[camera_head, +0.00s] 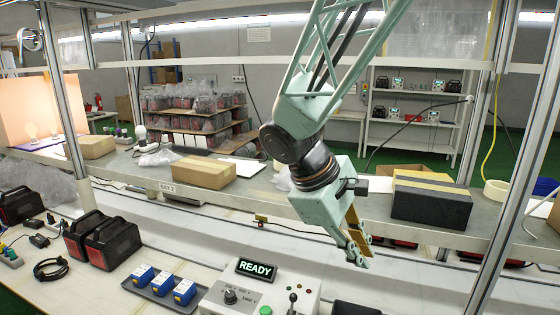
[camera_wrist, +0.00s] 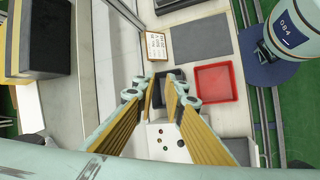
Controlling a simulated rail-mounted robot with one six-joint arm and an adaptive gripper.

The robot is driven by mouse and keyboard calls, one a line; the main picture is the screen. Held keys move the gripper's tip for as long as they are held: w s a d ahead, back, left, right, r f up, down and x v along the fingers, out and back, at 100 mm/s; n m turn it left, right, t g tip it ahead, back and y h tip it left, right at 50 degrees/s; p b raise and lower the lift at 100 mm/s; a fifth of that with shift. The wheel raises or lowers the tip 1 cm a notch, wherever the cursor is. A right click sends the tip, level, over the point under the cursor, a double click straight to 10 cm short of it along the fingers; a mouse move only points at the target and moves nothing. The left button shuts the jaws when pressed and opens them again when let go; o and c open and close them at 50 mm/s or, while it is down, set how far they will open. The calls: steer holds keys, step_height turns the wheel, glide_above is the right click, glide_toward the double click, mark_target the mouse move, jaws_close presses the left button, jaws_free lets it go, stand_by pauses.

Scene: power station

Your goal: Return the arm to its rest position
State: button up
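My gripper (camera_head: 358,246) hangs from my pale green arm in the head view, right of the middle. It points down and is above the front bench. In the wrist view, my gripper (camera_wrist: 164,90) shows two fingers with gold-coloured inner pads. A gap lies between their tips, and nothing is held in it. A control box with a lit "READY" display (camera_head: 256,269) stands on the bench below and to the left of the gripper. The wrist view shows a light control panel (camera_wrist: 165,142) with small buttons beyond the fingers.
A shelf carries a cardboard box (camera_head: 202,171) and a black box (camera_head: 432,204) near the arm. Metal posts (camera_head: 520,160) stand to the right. Blue-and-white blocks sit in a grey tray (camera_head: 141,290). A red tray (camera_wrist: 213,83) lies right of the fingers in the wrist view.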

steer(key=s+d+r+m+y, duration=0.2)
steer(key=s+d+r+m, duration=0.4)
steer(key=s+d+r, duration=0.15)
steer(key=s+a+m+t+y+b, duration=0.1)
steer(key=s+a+m+b, duration=0.1)
steer(key=s, duration=0.8)
steer(key=s+a+f+m+t+y+b, duration=0.1)
steer(key=s+a+m+y, duration=0.1)
steer(key=s, duration=0.8)
steer(key=shift+f+t+y+b, duration=0.2)
steer(key=shift+t+y+b, duration=0.1)
steer(key=shift+b, duration=0.1)
